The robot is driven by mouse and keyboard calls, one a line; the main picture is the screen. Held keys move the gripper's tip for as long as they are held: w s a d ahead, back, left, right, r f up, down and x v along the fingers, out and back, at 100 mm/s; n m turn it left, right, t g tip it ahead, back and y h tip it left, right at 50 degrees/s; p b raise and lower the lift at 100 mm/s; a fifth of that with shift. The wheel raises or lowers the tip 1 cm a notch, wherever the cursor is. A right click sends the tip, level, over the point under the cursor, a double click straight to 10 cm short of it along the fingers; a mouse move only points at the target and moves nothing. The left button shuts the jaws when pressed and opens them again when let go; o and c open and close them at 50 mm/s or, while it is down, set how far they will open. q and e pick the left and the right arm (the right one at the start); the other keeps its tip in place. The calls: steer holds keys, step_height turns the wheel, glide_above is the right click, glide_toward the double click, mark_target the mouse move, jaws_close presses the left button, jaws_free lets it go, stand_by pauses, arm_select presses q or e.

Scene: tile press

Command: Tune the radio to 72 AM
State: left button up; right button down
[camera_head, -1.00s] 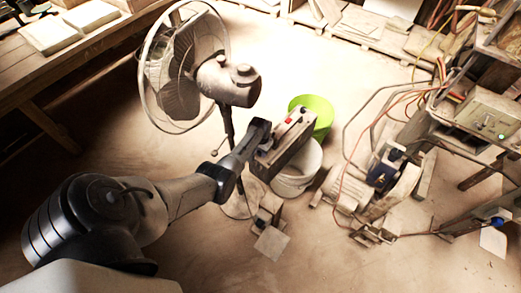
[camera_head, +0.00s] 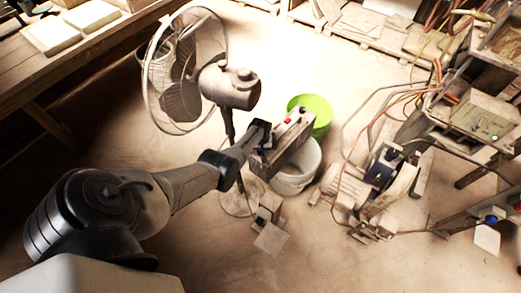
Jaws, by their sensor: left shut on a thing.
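The radio (camera_head: 289,148) is a dark, boxy thing with a lighter top edge and a small red spot, right of the fan in the head view. My left gripper (camera_head: 263,143) is at the radio's left end and shut on it. The radio hides part of the green and white buckets behind it. Its dial and any tuning reading are too small to make out. My right gripper is not in view.
A standing fan (camera_head: 185,75) is close to the left of my gripper. A green bucket (camera_head: 317,108) and a white bucket (camera_head: 296,178) stand behind the radio. Machinery with hoses (camera_head: 385,175) is at the right, a wooden bench (camera_head: 70,58) at upper left.

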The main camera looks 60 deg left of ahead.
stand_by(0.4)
arm_select(q)
steer(key=o, duration=0.9)
steer(key=shift+r, duration=0.25)
step_height(320, 180, up, 7)
steer(key=p, duration=0.5)
